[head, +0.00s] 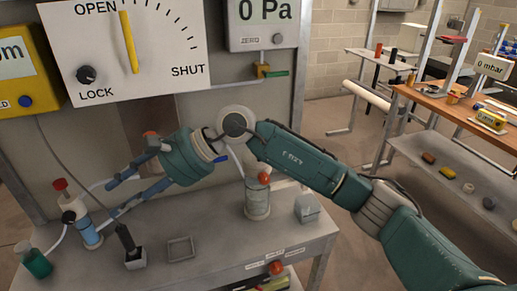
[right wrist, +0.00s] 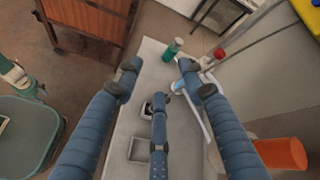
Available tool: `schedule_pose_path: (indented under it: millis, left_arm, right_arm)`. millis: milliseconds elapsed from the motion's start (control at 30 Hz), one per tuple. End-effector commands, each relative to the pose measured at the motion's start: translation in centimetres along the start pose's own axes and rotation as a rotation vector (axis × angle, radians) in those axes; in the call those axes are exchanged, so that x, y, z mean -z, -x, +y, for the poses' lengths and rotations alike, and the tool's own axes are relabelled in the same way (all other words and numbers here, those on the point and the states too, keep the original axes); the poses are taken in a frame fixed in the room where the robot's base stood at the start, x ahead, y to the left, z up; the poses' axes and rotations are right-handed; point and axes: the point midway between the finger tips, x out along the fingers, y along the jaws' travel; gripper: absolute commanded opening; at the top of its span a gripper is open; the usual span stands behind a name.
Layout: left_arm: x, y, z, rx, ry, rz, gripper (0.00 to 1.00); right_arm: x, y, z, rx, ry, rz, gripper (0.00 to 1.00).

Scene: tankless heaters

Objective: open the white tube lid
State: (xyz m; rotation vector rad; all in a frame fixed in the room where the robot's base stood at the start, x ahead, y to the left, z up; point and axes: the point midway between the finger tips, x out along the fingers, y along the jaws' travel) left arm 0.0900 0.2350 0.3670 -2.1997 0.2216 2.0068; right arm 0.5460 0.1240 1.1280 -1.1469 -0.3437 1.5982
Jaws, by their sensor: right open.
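In the head view, a group of small tubes stands at the left end of the grey table. A white tube with a red top (head: 64,191) is at the back; a dark cap sits just below it, above a clear tube with blue liquid (head: 89,233). I cannot tell for sure which part is the white tube lid. My right gripper (head: 111,199) is open and empty, its fingers pointing left toward these tubes, apparently apart from them. In the right wrist view, the spread fingers (right wrist: 159,82) point toward a white and red piece (right wrist: 208,62). My left gripper is not in view.
A green bottle (head: 36,262) stands at the table's left edge. A black-handled item in a small holder (head: 135,259) and an empty square tray (head: 181,249) are below the gripper. A jar (head: 257,200) and grey cube (head: 307,208) stand right. A panel (head: 125,45) rises behind.

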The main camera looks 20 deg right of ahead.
Motion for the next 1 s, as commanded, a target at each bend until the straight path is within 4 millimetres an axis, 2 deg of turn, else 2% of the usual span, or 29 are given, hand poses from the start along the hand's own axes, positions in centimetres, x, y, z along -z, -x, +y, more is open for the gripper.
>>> schedule_pose_path:
  millis: [33,67,100,167,200,300,400,433,500,600,1000]
  left_arm:
    - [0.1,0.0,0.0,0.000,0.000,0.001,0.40]
    - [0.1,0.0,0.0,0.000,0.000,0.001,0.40]
    - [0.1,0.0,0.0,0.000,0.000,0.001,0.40]
    - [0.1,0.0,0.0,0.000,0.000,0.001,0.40]
    - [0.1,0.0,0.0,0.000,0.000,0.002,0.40]
    - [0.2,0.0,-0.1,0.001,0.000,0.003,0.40]
    - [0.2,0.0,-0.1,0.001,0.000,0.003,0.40]
    - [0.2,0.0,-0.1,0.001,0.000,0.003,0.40]
    - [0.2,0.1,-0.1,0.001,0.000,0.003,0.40]
    - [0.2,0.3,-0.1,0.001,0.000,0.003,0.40]
    - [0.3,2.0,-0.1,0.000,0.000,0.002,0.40]
  right_arm:
    - [3.4,2.4,0.4,-0.124,0.141,0.148,0.40]
    - [5.5,4.1,0.9,-0.204,0.212,0.230,0.40]
    - [8.0,6.8,1.4,-0.310,0.292,0.333,0.40]
    - [11.2,11.4,1.6,-0.462,0.380,0.473,0.40]
    - [12.7,14.7,1.7,-0.554,0.419,0.554,0.40]
    - [14.8,21.7,1.4,-0.734,0.463,0.701,0.40]
    - [15.4,26.2,1.3,-0.844,0.469,0.783,0.40]
    - [15.4,27.1,1.3,-0.866,0.467,0.798,0.40]
    - [15.6,28.3,1.4,-0.897,0.465,0.817,0.40]
    - [16.1,28.5,1.7,-0.909,0.463,0.822,0.40]
    - [21.5,25.9,5.2,-0.906,0.463,0.816,0.40]
